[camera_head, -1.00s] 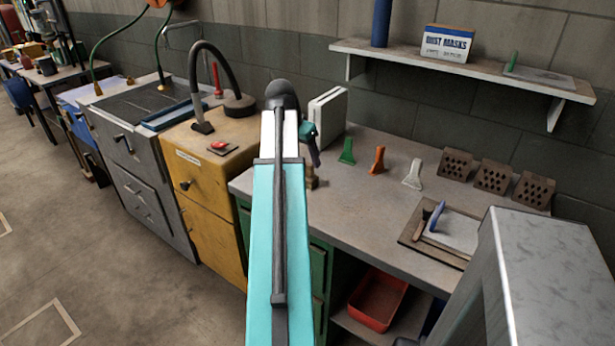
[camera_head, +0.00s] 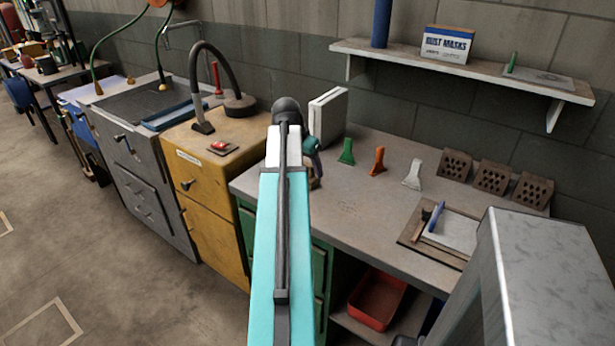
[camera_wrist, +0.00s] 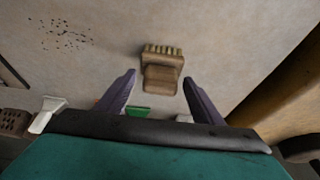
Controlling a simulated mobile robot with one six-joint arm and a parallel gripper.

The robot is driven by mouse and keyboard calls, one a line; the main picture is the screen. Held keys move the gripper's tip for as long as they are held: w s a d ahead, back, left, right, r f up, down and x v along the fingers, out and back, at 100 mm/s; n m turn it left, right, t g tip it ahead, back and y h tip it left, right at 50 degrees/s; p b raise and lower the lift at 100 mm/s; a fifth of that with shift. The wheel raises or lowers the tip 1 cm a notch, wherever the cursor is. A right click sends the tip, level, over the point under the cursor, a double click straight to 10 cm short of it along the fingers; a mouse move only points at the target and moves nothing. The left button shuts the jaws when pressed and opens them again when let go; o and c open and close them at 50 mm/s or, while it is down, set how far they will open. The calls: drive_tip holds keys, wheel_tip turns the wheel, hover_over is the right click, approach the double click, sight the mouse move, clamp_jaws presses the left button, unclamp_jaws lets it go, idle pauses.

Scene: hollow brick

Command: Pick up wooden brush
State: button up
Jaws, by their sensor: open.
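The wooden brush (camera_wrist: 162,72) stands on the grey worktop in the wrist view, a brown block with a row of pale bristles along its upper edge there. My gripper (camera_wrist: 159,78) is open. Its two purple fingers lie to the left and right of the brush's near end, with a gap on each side, and nothing is held. In the head view, my gripper (camera_head: 312,152) is partly behind my arm, and only a little of the brush (camera_head: 315,182) shows below it, near the worktop's left end.
On the worktop (camera_head: 345,205) stand green (camera_head: 347,152), orange (camera_head: 378,161) and white (camera_head: 413,174) tools, several hollow bricks (camera_head: 491,177) and a board with a blue-handled tool (camera_head: 437,217). A white upright box (camera_head: 328,117) stands behind. A yellow cabinet (camera_head: 215,220) adjoins left.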

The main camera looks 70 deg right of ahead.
idle(0.4)
drive_tip(key=c, duration=1.2)
drive_tip(key=shift+r, duration=0.1)
drive_tip(key=shift+r+b, duration=0.35)
drive_tip(key=shift+r, duration=1.2)
drive_tip(key=shift+s+a+r, duration=0.1)
drive_tip(key=shift+a+r, duration=0.05)
drive_tip(key=shift+a, duration=0.05)
drive_tip(key=s+a+b, duration=0.2)
drive_tip(key=s+a, duration=0.1)
drive_tip(key=a, duration=0.4)
drive_tip(key=s+a+r+b, duration=0.1)
drive_tip(key=s+a+b, duration=0.1)
drive_tip(key=a, duration=0.5)
drive_tip(key=shift+s+a+r+b, duration=0.2)
drive_tip(key=shift+s+b, duration=0.2)
drive_tip(key=shift+b, duration=0.15)
